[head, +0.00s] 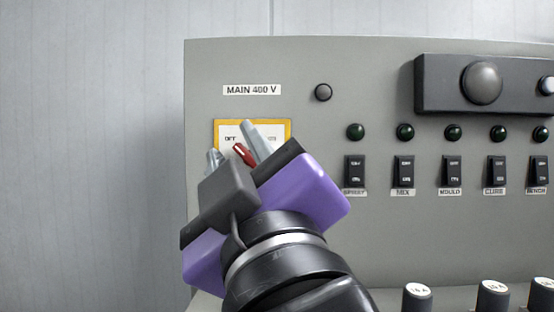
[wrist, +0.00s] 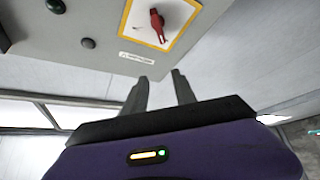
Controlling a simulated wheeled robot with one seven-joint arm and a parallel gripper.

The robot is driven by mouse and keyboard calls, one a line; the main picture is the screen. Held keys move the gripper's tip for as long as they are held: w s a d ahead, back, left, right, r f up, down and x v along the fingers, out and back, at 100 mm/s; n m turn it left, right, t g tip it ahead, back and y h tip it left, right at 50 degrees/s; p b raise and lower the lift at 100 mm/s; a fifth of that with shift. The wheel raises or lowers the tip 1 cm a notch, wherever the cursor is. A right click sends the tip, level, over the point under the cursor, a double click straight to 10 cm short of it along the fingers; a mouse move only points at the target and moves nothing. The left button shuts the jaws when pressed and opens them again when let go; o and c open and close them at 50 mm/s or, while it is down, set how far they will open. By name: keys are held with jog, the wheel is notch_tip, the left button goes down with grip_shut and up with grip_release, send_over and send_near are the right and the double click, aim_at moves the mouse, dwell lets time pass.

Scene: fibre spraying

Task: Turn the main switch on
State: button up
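The main switch has a red handle (head: 243,153) on a white plate with a yellow frame (head: 290,130), under the label "MAIN 400 V" (head: 252,90). In the head view the handle tilts up and left, toward the "OFF" print; its lower part is hidden by my gripper. In the wrist view the whole red handle (wrist: 157,25) shows near the top. My gripper (head: 230,139) is in front of the switch, its two grey fingers apart on either side of the handle in the head view. In the wrist view my gripper (wrist: 160,76) is open and empty, its fingertips apart from the handle.
A dark round button (head: 323,92) is right of the label. Several green lamps (head: 355,132) sit above black rocker switches (head: 355,171) farther right. A black box with a large knob (head: 482,83) is at upper right. White-topped knobs (head: 418,291) stand along the bottom. Left of the panel is bare wall.

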aim_at(248, 159)
jog(key=w, duration=0.3)
jog(key=w+f+h+p, duration=0.1)
jog(key=w, duration=0.2)
jog(key=w+g+h, duration=0.1)
jog(key=w, duration=0.2)
jog(key=shift+w+d+f+m, duration=0.1)
jog(key=shift+w+f+m, duration=0.2)
jog(key=shift+w+f, duration=0.1)
grip_shut()
